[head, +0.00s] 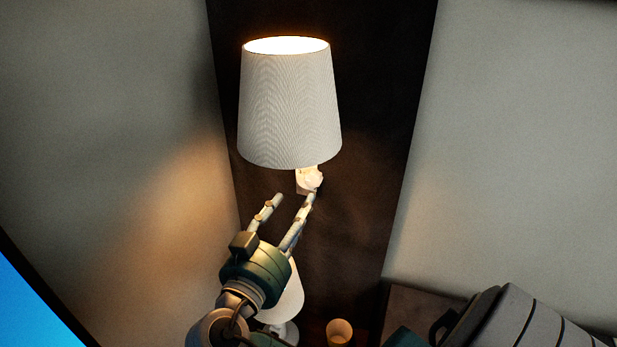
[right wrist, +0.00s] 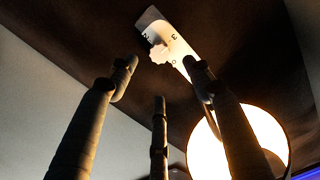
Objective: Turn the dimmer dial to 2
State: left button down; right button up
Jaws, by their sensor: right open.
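The dimmer dial (head: 311,179) is a small pale knob on a white plate on the dark panel, just below the lamp shade. In the right wrist view, the scalloped dial (right wrist: 160,53) sits on the tilted white plate (right wrist: 152,17) with small digits; 3 and what looks like 2 and 0 show. I cannot tell where the dial points. My right gripper (head: 294,198) is open and empty, its fingers reaching up just below the dial. In the right wrist view the open fingers of this gripper (right wrist: 162,68) are apart, with the dial beyond and between them. My left gripper is not in view.
A lit lamp with a white shade (head: 290,110) stands close above and partly over the plate; the glowing shade (right wrist: 238,145) also shows in the right wrist view. A small cup (head: 339,331) is below. A grey bag (head: 515,322) lies lower right. A blue screen (head: 30,305) is lower left.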

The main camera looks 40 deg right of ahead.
aim_at(312, 182)
jog(key=p+x, duration=0.4)
jog(key=x, duration=0.4)
jog(key=shift+w+d+r, duration=0.15)
jog(key=shift+d, duration=0.15)
jog(key=shift+w+d, duration=0.25)
jog(key=shift+d, duration=0.2)
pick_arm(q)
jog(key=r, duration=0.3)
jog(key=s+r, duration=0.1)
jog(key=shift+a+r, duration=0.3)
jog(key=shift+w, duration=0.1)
pick_arm(e)
jog(key=shift+c, duration=1)
jog(key=c, duration=0.8)
jog(key=shift+c, duration=0.8)
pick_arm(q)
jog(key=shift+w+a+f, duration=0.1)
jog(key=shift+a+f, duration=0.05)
pick_arm(e)
jog(key=shift+f, duration=0.25)
